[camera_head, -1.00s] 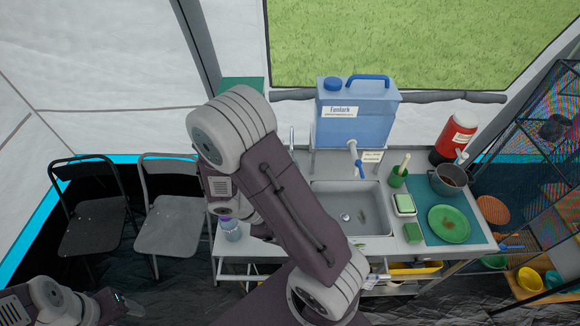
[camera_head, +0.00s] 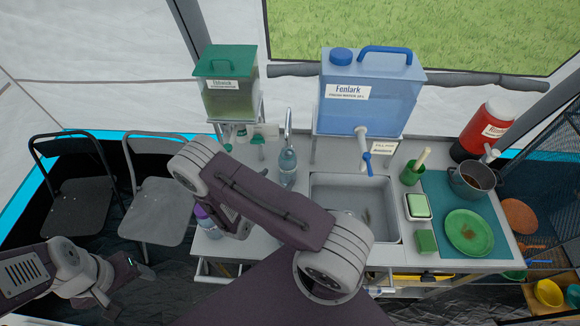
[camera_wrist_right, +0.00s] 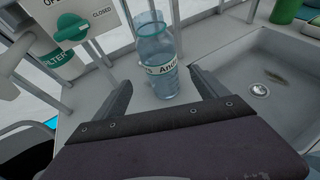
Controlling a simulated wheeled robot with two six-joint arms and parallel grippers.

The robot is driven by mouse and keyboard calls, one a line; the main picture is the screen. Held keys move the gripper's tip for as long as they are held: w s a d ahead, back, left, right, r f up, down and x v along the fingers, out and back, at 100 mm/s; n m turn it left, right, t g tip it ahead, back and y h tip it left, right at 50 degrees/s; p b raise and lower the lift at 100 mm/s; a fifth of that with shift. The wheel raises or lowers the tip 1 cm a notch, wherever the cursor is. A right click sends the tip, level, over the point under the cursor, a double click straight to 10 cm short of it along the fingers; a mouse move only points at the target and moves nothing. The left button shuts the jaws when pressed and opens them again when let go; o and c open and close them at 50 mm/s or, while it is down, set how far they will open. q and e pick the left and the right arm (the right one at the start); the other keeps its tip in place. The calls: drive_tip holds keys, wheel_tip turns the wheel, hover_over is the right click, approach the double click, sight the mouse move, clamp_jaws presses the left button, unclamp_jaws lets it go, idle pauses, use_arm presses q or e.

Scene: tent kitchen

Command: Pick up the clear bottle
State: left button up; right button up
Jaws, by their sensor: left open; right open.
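The clear bottle (camera_head: 288,168) stands upright on the counter left of the sink, with a teal and white label. In the right wrist view the clear bottle (camera_wrist_right: 157,62) is straight ahead. My right gripper (camera_wrist_right: 162,90) is open; its two fingers spread on either side of the bottle's lower part in that view, and I cannot tell whether they touch it. In the head view my right arm covers the right gripper's fingers. My left gripper (camera_head: 130,290) is open and empty at lower left, away from the counter.
The sink (camera_head: 385,213) is right of the bottle. A green-lidded dispenser (camera_head: 230,90) stands behind left; a blue water container (camera_head: 368,92) stands behind right. A purple-capped bottle (camera_head: 206,224) is at the counter's left end. Folding chairs (camera_head: 160,205) stand farther left.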

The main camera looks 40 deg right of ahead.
sight(284, 172)
drive_tip(key=p+x, duration=0.1)
drive_tip(key=x, duration=0.2)
drive_tip(key=shift+d, duration=0.25)
drive_tip(key=shift+w+d+f, duration=0.2)
drive_tip(key=shift+w+d, duration=0.1)
drive_tip(key=shift+d, duration=0.2)
drive_tip(key=p+x, duration=0.2)
drive_tip(key=x, duration=0.1)
drive_tip(key=shift+w+d+f, duration=0.1)
drive_tip(key=shift+d+f, duration=0.05)
drive_tip(key=shift+d, duration=0.15)
drive_tip(key=shift+w+d+f, duration=0.15)
drive_tip(key=shift+d+f, duration=0.1)
drive_tip(key=shift+a+r, duration=0.1)
drive_tip(key=shift+a, duration=0.05)
drive_tip(key=c, duration=1.5)
drive_tip(key=shift+c, duration=1)
